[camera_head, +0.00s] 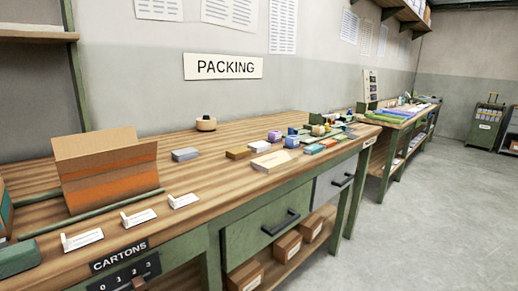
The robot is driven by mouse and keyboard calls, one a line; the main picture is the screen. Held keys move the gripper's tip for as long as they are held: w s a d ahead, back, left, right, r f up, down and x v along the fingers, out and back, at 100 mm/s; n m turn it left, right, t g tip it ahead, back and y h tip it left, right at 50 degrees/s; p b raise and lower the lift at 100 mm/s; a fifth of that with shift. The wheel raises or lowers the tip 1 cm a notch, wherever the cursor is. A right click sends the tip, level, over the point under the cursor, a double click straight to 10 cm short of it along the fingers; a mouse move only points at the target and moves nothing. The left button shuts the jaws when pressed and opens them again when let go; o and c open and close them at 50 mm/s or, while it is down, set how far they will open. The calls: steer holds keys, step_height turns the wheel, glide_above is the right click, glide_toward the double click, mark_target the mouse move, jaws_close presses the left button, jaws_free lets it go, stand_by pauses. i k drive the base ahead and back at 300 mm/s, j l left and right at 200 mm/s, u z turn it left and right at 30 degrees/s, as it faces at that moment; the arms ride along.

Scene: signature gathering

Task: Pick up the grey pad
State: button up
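A small grey block (185,154), which looks like the grey pad, lies flat on the wooden bench (200,185) left of the middle of the view. It is to the right of an open cardboard carton and apart from the things around it. My gripper does not show in this view, so its place and state are hidden.
The open carton (105,170) stands at the left. White cards (184,200) line the front edge. A round beige item (206,123) is behind the block. A brown block (238,153), a pale box (271,161) and a clutter of small coloured items lie to the right. Floor (430,220) is clear.

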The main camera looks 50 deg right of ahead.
mark_target(180, 155)
steer(key=i+l, duration=0.35)
steer(key=i, duration=0.15)
steer(key=i+l, duration=0.75)
steer(key=i, duration=0.2)
steer(key=l+z, duration=0.05)
